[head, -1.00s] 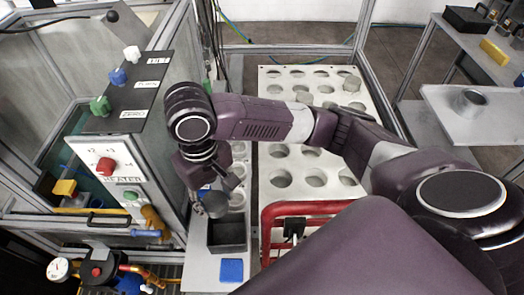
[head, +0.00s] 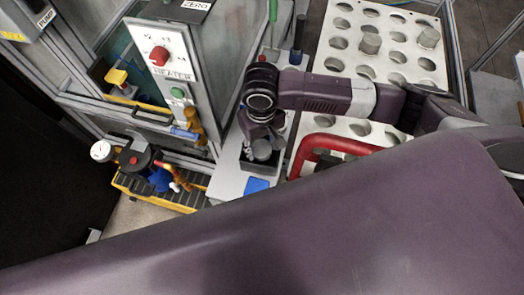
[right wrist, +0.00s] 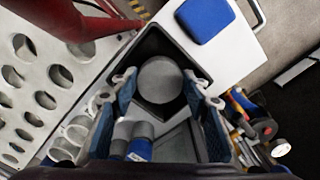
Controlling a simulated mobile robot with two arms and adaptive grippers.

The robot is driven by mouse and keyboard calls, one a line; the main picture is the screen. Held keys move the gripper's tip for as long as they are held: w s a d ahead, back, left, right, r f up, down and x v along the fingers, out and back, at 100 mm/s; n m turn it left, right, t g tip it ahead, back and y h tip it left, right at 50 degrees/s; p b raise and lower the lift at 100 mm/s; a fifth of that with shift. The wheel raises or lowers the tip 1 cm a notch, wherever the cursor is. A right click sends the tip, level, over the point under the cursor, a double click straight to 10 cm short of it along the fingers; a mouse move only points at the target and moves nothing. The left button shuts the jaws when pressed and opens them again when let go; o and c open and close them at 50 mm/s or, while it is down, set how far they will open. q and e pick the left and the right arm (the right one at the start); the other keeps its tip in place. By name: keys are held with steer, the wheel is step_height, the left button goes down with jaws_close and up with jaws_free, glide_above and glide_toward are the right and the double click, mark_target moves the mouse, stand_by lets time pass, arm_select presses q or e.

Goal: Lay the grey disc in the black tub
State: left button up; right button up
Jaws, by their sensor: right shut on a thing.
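The grey disc (head: 262,150) is at the tip of my right gripper (head: 264,146), which points down at the black tub (head: 246,165). In the right wrist view the disc (right wrist: 160,80) sits between the two fingers of the gripper (right wrist: 162,90), which is shut on it. The dark walls of the tub (right wrist: 150,44) frame the disc there. The disc is over the tub or within its opening; its height above the floor cannot be told. My left gripper is not in view.
A blue block (head: 257,185) lies beside the tub on the white surface; it also shows in the right wrist view (right wrist: 203,18). A red rail (head: 318,142) and a white holed plate (head: 384,55) are to the right. The heater panel (head: 162,55) stands left.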

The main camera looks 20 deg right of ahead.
mark_target(262, 149)
step_height(262, 149, down, 4)
steer(key=shift+r, duration=0.15)
steer(key=o, duration=0.8)
step_height(262, 149, up, 12)
steer(key=shift+r+p, duration=0.1)
steer(key=shift+p, duration=0.25)
stand_by(0.4)
